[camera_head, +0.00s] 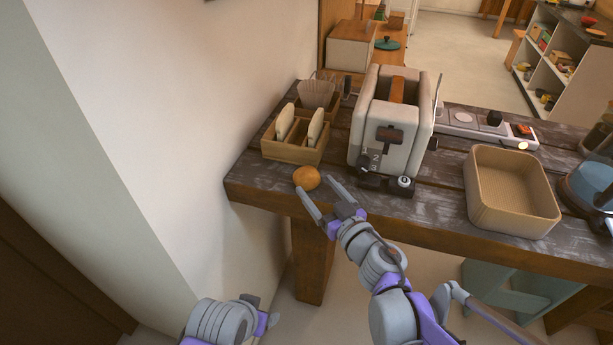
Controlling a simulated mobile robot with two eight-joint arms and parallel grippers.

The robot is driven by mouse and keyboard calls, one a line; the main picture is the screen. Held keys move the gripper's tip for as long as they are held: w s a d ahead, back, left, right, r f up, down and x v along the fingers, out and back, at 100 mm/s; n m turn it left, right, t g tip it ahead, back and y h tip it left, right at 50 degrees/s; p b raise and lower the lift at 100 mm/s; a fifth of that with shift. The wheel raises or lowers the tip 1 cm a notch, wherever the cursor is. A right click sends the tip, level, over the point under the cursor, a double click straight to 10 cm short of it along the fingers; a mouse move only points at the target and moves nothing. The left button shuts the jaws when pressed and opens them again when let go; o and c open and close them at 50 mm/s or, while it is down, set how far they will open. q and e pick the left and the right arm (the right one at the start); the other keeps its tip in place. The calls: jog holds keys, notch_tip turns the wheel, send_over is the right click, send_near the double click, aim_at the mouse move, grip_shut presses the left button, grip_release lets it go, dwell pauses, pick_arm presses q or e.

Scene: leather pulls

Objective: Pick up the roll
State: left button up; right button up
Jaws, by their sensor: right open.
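The roll (306,178) is small, round and golden brown. It lies on the dark wooden table (440,208) near the front left corner, in front of the wooden bread holder. My right gripper (322,188) is open, with one finger at the roll's lower left and the other to its right. The roll sits at or just beyond the fingertips; I cannot tell whether they touch it. My left arm shows at the bottom, below the table edge, and its fingers cannot be made out clearly.
A wooden holder (284,153) with bread slices stands behind the roll. A white toaster (364,135) stands close on the right. A square woven basket (513,226) and a power strip (461,131) are further right. A wall (190,90) borders the table's left side.

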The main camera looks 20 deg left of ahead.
aim_at(311, 178)
jog(key=x, duration=0.4)
jog(key=p+x, duration=0.1)
jog(key=x, duration=0.1)
jog(key=shift+r, duration=0.25)
jog(key=shift+s, duration=0.1)
jog(key=c, duration=0.6)
jog(key=shift+r, duration=0.15)
